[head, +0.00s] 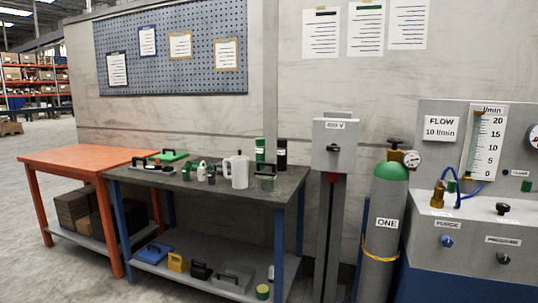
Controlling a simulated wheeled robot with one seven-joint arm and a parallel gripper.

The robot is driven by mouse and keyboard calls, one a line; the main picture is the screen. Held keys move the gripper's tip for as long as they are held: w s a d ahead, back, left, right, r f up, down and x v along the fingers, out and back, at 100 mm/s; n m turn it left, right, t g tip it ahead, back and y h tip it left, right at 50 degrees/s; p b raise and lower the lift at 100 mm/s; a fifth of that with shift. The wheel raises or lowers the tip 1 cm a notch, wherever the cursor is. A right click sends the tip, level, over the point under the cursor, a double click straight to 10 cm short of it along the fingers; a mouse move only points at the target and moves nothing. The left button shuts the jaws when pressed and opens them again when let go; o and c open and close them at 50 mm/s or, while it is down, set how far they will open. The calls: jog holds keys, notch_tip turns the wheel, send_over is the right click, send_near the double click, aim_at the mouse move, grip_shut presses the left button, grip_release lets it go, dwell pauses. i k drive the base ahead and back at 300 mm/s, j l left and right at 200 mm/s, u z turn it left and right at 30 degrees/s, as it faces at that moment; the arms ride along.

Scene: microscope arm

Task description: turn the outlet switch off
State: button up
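The exact position of the switch handle is too small to tell. A small red part (332,178) shows just under the box. My gripper is not in this view.
A grey gas cylinder (388,195) with a green top, labelled ONE, stands close right of the post. A flow panel (455,120) is further right. A dark workbench (255,188) with several items and an orange table (85,160) are left. Floor shows at lower left.

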aim_at(334, 147)
jog(key=i+l, duration=0.25)
jog(key=i+l+u, duration=0.15)
jog(key=l, duration=0.3)
jog(key=i+l, duration=0.25)
jog(key=i+l+u, duration=0.1)
jog(key=i+l, duration=0.15)
jog(key=l, duration=0.2)
